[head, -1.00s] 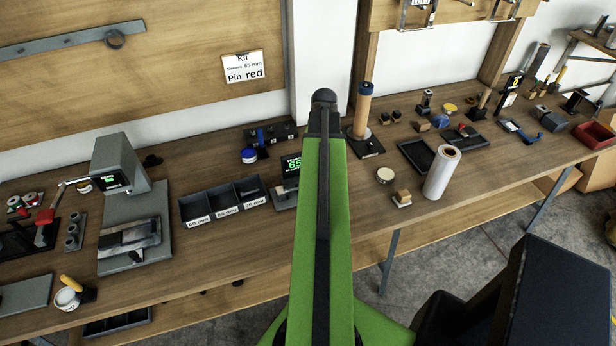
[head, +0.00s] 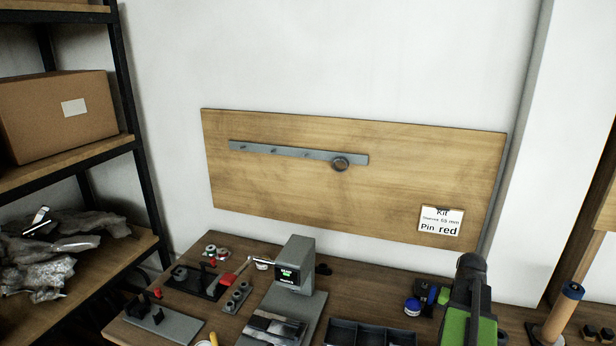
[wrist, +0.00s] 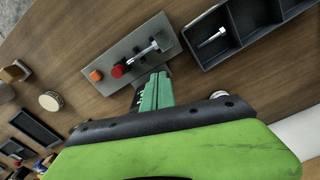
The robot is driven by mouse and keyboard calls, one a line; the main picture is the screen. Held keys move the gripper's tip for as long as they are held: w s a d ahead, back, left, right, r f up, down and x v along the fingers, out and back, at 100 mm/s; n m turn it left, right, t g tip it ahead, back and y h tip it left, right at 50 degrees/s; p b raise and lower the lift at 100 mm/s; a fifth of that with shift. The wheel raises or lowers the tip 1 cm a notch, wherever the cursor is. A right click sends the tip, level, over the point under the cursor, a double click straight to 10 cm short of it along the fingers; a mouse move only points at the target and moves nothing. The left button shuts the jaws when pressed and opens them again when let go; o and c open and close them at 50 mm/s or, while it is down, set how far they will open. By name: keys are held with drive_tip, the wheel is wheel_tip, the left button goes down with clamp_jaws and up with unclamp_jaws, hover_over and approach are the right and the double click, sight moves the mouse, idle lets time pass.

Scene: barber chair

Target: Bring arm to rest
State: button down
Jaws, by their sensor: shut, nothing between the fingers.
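My gripper (wrist: 158,82) shows in the wrist view as a pair of green fingers, shut with nothing between them. It is over the workbench (wrist: 75,50), beside the lower edge of a grey plate fixture (wrist: 120,55) with a red knob, an orange block and a metal rod. Whether it touches the plate I cannot tell. In the head view my green and black arm (head: 468,310) rises at the lower right, and the gripper itself is hidden.
A black compartment tray (wrist: 250,28) with a small metal part inside is close to the gripper's upper right. In the head view a grey press-like device (head: 296,265) stands on the bench. A shelf (head: 140,165) with a cardboard box (head: 55,115) is at the left.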

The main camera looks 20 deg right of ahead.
drive_tip(key=w+a+n, duration=0.3)
drive_tip(key=w+a, duration=0.6)
drive_tip(key=a, duration=0.5)
drive_tip(key=w+a+n, duration=0.2)
drive_tip(key=a+n, duration=0.5)
drive_tip(key=a, duration=2.2)
drive_tip(key=shift+w+n, duration=0.3)
drive_tip(key=shift+n, duration=0.1)
